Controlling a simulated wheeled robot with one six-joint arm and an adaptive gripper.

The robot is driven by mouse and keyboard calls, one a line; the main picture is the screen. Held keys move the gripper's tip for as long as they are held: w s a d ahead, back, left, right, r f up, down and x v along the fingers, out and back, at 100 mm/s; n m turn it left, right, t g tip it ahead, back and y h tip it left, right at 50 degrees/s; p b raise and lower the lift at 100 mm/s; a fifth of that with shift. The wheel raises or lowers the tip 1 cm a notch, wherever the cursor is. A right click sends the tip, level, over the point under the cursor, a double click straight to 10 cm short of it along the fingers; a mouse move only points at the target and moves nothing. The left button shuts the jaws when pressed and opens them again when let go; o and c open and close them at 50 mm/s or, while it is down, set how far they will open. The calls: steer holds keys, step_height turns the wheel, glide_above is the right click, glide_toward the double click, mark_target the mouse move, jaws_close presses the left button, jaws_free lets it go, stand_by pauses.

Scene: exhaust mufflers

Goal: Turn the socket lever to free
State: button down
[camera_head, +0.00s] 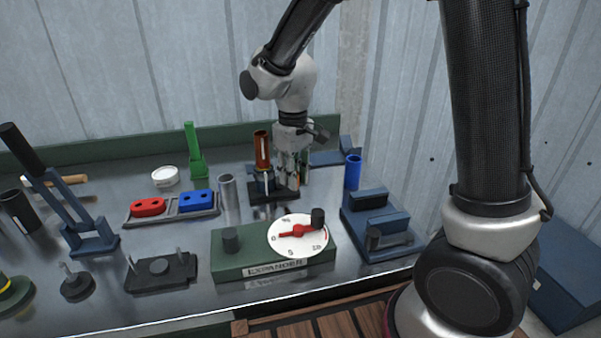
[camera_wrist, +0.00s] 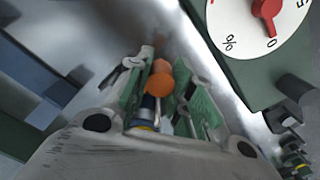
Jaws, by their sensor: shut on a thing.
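The socket (camera_head: 262,190) is a dark stand on the metal bench with an upright copper-brown tube (camera_head: 262,148) in it. My gripper (camera_head: 288,180) points down at the right side of this stand. In the wrist view, the green-padded fingers of my gripper (camera_wrist: 158,72) are closed about a small lever with an orange rounded end (camera_wrist: 160,84). The lever's lower part and its pivot are mostly hidden by the fingers, and its exact angle cannot be told. In the head view the lever is hidden by my gripper.
A green expander box (camera_head: 230,262) with a white dial (camera_head: 298,236) and red pointer stands in front. A grey metal tube (camera_head: 228,192) is to the left, a blue cylinder (camera_head: 352,171) and blue fixture (camera_head: 378,222) to the right. A green holder (camera_head: 194,160) stands behind left.

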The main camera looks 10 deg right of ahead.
steer(key=shift+a+m, duration=0.55)
steer(key=shift+m, duration=0.15)
steer(key=c, duration=1.2)
jaws_free()
step_height(320, 180, up, 12)
